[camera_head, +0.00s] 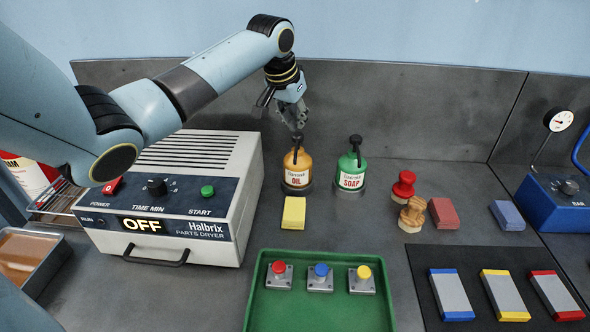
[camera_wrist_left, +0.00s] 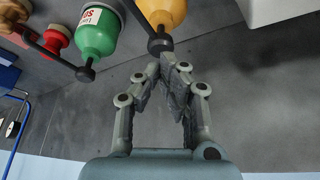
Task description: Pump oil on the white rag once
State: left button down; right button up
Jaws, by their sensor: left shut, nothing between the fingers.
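The orange oil dispenser (camera_head: 297,168), labelled OIL, stands upright near the back of the bench beside the dryer. My left gripper (camera_head: 298,128) points down right over its pump head, fingers shut and empty. In the left wrist view the fingertips (camera_wrist_left: 170,60) are at the dark pump head of the orange oil dispenser (camera_wrist_left: 163,12); I cannot tell whether they touch it. A yellow pad (camera_head: 294,213) lies just in front of the dispenser. I see no white rag. My right gripper is not in view.
A green soap dispenser (camera_head: 350,173) stands close to the right of the oil. The parts dryer (camera_head: 215,175) reading OFF is on the left. A green tray (camera_head: 320,308) with several buttons lies in front. Stamps (camera_head: 412,215) and colored blocks are on the right.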

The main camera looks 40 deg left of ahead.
pick_arm(q)
jog(key=shift+r, duration=0.1)
notch_tip(320, 180, up, 2)
jog(key=p, duration=0.2)
jog(key=shift+r+p, duration=0.1)
jog(key=shift+p, duration=0.3)
jog(key=shift+r, duration=0.3)
notch_tip(320, 180, up, 3)
